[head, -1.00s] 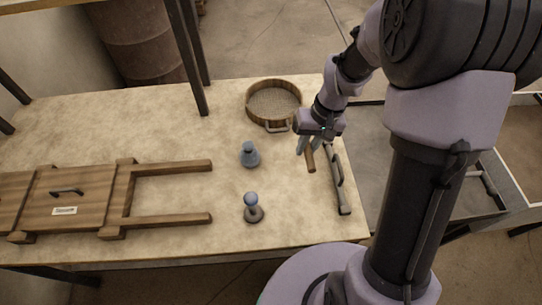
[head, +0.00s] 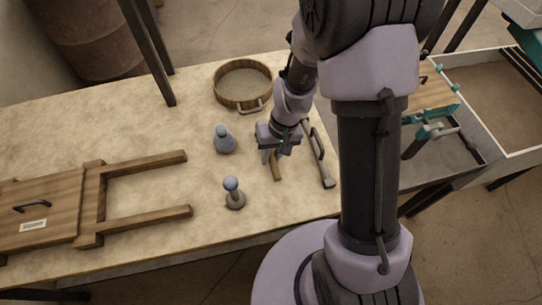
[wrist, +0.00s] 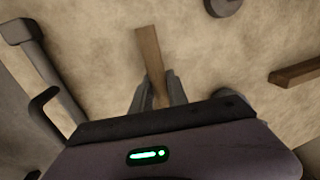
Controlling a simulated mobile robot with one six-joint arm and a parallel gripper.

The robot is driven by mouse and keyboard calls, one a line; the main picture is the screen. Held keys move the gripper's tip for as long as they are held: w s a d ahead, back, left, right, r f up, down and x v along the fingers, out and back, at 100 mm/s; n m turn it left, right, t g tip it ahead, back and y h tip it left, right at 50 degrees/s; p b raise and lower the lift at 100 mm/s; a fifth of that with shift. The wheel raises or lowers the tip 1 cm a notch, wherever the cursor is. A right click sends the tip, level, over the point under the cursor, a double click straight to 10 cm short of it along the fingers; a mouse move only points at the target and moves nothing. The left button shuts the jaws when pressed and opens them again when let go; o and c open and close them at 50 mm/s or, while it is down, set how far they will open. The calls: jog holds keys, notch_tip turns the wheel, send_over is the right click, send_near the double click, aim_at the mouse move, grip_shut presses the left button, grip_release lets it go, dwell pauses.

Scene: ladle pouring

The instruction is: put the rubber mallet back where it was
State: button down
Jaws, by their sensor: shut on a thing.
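The rubber mallet's wooden handle (wrist: 148,55) shows between my fingers in the wrist view and points away from the palm. It also shows in the head view as a short brown bar (head: 276,172) below my gripper (head: 272,156). My gripper is shut on this handle, low over the right part of the table. The mallet's head is hidden behind my gripper and wrist. I cannot tell whether the mallet touches the table.
A dark metal tool with a handle (head: 319,155) lies just right of my gripper. A blue-grey bottle-shaped piece (head: 224,141) and a knobbed tool (head: 235,199) stand left. A round sieve (head: 218,92) is behind. A wooden frame (head: 145,220) lies farther left.

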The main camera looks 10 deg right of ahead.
jog(key=shift+f+b, duration=0.2)
jog(key=shift+b, duration=0.1)
jog(key=c, duration=1.3)
grip_release()
jog(key=shift+r, duration=0.1)
jog(key=shift+r, duration=0.1)
jog(key=s+r+m+t+p, duration=0.25)
jog(key=r+p, duration=0.35)
jog(key=r, duration=1.8)
jog(key=s+r+m+t, duration=0.2)
jog(key=s+r+t, duration=0.1)
jog(key=s+r, duration=0.5)
jog(key=s, duration=0.3)
jog(key=shift+a+r, duration=0.15)
jog(key=shift+r, duration=0.1)
